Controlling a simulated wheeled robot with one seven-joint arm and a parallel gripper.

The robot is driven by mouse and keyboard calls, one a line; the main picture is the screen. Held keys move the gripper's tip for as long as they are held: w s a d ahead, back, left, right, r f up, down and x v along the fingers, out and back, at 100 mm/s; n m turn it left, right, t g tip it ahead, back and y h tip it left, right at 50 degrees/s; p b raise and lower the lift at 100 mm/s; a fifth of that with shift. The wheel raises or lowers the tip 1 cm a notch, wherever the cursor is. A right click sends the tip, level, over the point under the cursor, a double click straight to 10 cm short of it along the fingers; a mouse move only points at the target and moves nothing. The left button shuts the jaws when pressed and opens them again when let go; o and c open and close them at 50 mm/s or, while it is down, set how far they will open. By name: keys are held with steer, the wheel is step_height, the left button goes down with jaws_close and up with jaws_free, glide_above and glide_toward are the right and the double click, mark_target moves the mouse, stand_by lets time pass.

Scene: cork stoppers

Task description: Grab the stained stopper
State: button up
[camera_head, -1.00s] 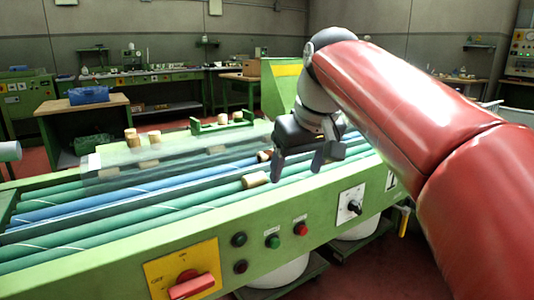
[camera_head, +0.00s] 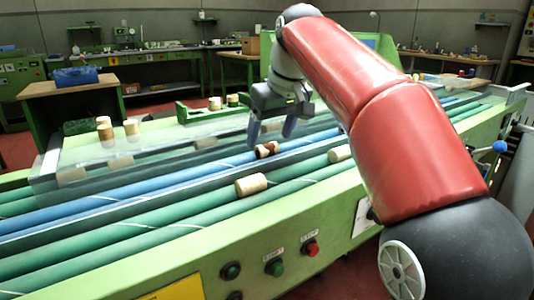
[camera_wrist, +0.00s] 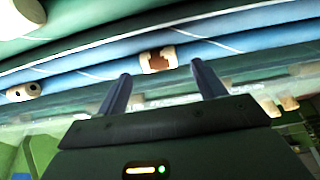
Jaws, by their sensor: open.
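The stained stopper (camera_head: 267,149) is a pale cork with a dark brown patch. It lies on a blue roller of the green machine. It also shows in the wrist view (camera_wrist: 158,60), just beyond the fingertips and between their lines, with the dark patch facing up. My gripper (camera_head: 270,138) is open and empty, with its fingers above and close to the stopper in the head view. In the wrist view the two fingers (camera_wrist: 160,78) stand wide apart, and the stopper is not between them.
Plain corks lie on the green rollers, one at front centre (camera_head: 251,184) and one farther right (camera_head: 340,154). Two stand upright behind a clear guard (camera_head: 110,165). A green rack (camera_head: 205,106) with corks is at the back. Buttons (camera_head: 274,267) line the front panel.

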mark_target(268, 150)
steer(key=x, duration=0.2)
steer(key=shift+w+f, duration=0.1)
steer(key=shift+f, duration=0.25)
steer(key=c, duration=1.1)
steer(key=shift+o, duration=0.2)
steer(key=shift+r, duration=0.1)
